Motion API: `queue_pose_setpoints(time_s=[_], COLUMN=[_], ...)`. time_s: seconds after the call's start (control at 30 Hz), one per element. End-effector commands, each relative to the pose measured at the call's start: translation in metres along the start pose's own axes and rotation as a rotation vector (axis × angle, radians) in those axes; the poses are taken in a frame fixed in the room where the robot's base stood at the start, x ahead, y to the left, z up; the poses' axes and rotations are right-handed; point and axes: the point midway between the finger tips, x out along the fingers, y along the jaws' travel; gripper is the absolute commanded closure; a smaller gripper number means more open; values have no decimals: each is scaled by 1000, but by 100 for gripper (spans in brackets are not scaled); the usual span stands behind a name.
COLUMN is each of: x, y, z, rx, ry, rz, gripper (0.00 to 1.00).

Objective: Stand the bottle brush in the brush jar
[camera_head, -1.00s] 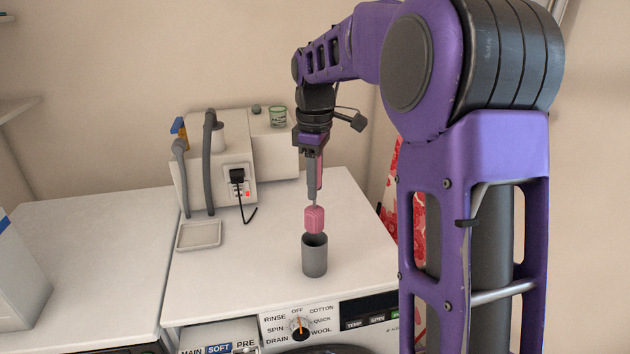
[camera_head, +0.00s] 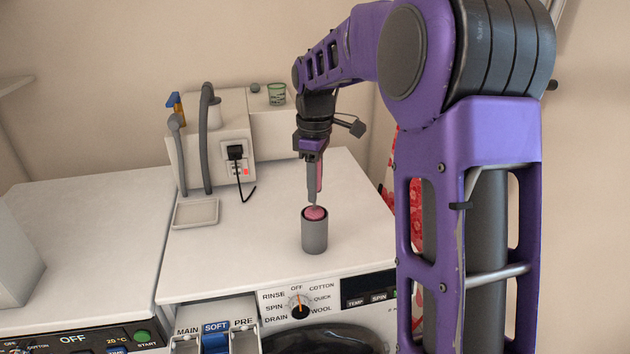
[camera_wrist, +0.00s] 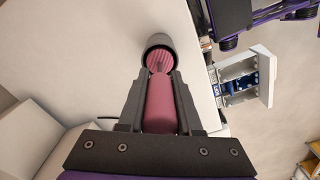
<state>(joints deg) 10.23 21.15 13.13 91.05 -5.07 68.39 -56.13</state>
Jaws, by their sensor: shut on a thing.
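The brush jar (camera_head: 314,236) is a grey cylinder standing upright on the white washing machine top. My gripper (camera_head: 314,200) is above the jar, pointing down, and is shut on the pink handle of the bottle brush (camera_head: 316,213). The brush's pink head is mostly inside the jar, with only its top showing at the rim. In the wrist view the pink handle (camera_wrist: 160,104) lies between the two dark fingers of my gripper (camera_wrist: 158,88), and the head (camera_wrist: 158,60) shows inside the dark jar mouth (camera_wrist: 159,41). The jar's bottom inside is hidden.
A white machine with grey hoses (camera_head: 208,140) stands behind, with a shallow square dish (camera_head: 196,214) in front of it. A green glass (camera_head: 277,94) stands on the back unit. The washer's front edge and dial (camera_head: 299,306) lie in front. The top around the jar is clear.

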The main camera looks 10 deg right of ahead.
Motion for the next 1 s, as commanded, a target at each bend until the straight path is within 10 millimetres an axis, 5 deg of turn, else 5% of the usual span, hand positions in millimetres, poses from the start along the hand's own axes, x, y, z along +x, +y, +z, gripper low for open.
queue_pose_setpoints(time_s=[0.47, 0.5, 0.7, 1.0], x=[6, 6, 6, 5], y=[0, 0, 0, 0], z=[0, 0, 0, 0], rx=[0, 0, 0, 0], ry=[0, 0, 0, 0], rz=[0, 0, 0, 1], gripper=[100, 65, 32, 32])
